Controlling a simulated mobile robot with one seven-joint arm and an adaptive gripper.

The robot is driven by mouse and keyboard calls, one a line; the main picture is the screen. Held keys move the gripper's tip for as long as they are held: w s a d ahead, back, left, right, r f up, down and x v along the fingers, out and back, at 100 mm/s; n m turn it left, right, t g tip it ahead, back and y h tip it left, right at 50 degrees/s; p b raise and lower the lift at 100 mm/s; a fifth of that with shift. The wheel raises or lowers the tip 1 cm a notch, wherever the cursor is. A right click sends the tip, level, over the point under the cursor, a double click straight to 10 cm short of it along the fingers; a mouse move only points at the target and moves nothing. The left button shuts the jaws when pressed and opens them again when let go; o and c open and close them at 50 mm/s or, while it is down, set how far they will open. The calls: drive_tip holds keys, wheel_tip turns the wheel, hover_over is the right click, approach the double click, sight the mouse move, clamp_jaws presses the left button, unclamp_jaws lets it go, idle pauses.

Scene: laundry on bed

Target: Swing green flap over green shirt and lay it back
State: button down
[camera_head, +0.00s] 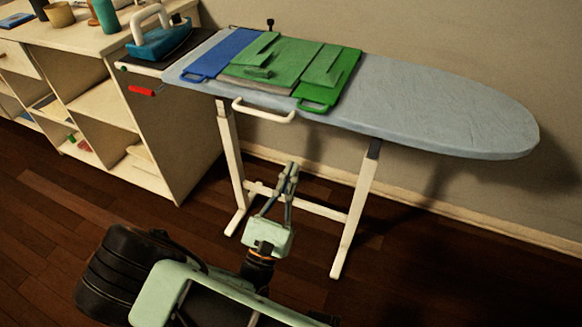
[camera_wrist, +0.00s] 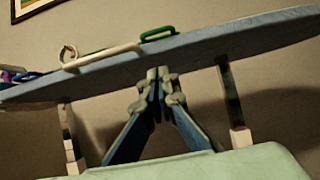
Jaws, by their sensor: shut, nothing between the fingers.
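A green shirt (camera_head: 283,62) lies flat on a folding board on the ironing board. The board's green flap (camera_head: 345,80) lies on the right side, with its green handle (camera_head: 316,106) at the front edge. The handle also shows in the wrist view (camera_wrist: 157,34), above the ironing board's edge. A blue flap (camera_head: 227,52) with a blue handle lies on the left. My gripper (camera_head: 289,172) is shut and empty, in front of and below the ironing board, apart from the flaps. The wrist view shows my fingertips (camera_wrist: 158,78) together.
The ironing board (camera_head: 440,105) has a white rail (camera_head: 263,111) at its front edge and white legs (camera_head: 352,215) below. A blue iron (camera_head: 160,40) stands at its left end. A white shelf unit (camera_head: 150,120) stands left. The board's right half is clear.

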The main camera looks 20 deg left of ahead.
drive_tip(key=b+x, duration=0.1)
drive_tip(key=x, duration=0.6)
drive_tip(key=shift+w+d+r, duration=0.15)
drive_tip(key=shift+w, duration=0.15)
wheel_tip(320, 180, up, 2)
drive_tip(key=shift+w+r, duration=0.1)
drive_tip(key=shift+w, duration=0.05)
drive_tip(key=shift+w+r, duration=0.2)
drive_tip(key=shift+r, duration=0.65)
drive_tip(key=shift+r+n, duration=0.2)
drive_tip(key=shift+n, duration=0.1)
drive_tip(key=shift+d+y+p, duration=0.1)
drive_tip(key=shift+y+p, duration=0.2)
drive_tip(key=shift+p, duration=0.15)
